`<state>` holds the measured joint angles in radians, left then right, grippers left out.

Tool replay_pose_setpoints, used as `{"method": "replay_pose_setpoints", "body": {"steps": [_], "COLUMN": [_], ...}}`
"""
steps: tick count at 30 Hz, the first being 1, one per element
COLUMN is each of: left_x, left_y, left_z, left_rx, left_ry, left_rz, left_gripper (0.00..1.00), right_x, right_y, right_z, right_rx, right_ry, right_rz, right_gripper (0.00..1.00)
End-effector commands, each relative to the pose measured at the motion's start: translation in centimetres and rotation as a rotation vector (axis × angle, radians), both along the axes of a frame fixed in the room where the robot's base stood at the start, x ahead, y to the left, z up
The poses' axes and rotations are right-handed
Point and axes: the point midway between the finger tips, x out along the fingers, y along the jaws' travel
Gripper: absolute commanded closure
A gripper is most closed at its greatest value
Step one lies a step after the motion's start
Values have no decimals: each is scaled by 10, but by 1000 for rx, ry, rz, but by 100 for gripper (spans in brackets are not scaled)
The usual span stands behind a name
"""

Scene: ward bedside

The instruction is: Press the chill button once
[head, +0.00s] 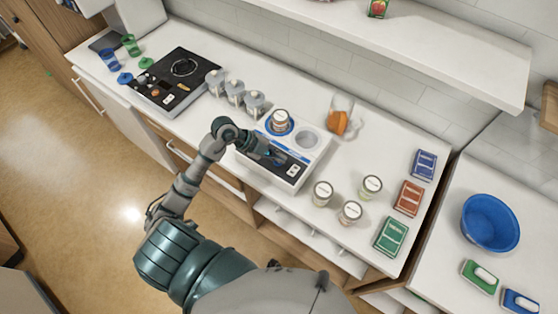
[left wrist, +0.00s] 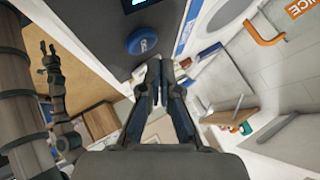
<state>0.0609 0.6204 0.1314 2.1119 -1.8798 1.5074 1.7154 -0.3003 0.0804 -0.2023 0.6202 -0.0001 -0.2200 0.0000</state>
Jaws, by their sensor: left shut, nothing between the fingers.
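The white two-well unit (head: 317,157) stands on the counter with a dark front panel. A lidded jar (head: 280,121) sits in its blue-ringed left well; the right well (head: 305,139) looks empty. My left gripper (head: 278,159) is shut and empty, over the front panel, hiding part of it. In the left wrist view, a round blue button (left wrist: 143,40) with white lettering, too small to read, sits on the dark panel just beyond my closed fingertips (left wrist: 153,64). They look apart from it. My right gripper (left wrist: 49,48) shows small in the left wrist view, its fingers apart.
Three lidded jars (head: 350,212) stand right of the unit, with a glass of orange contents (head: 338,119) behind. Several grey-lidded canisters (head: 235,92) and a dark cooktop (head: 174,82) are to the left. Coloured boxes (head: 408,198) and a blue bowl (head: 490,222) are farther right.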

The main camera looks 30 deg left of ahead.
Motion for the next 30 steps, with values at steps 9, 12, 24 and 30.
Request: {"method": "replay_pose_setpoints", "body": {"steps": [9,12,24,30], "left_x": [-1,-1,-1,-1], "left_y": [1,1,-3,-1], "left_z": [-4,-4,-7,-10], "left_rx": [-4,-3,0,-2], "left_ry": [2,2,1,1], "left_rz": [1,1,0,1], "left_gripper": [100,100,100,100], "right_x": [1,0,0,0], "right_y": [-12,-9,9,-1], "right_z": [2,2,1,0], "right_rx": [-14,-11,10,-1], "right_ry": [-1,0,0,0], "right_rz": [-2,-2,-2,0], "right_gripper": [60,60,60,60]}}
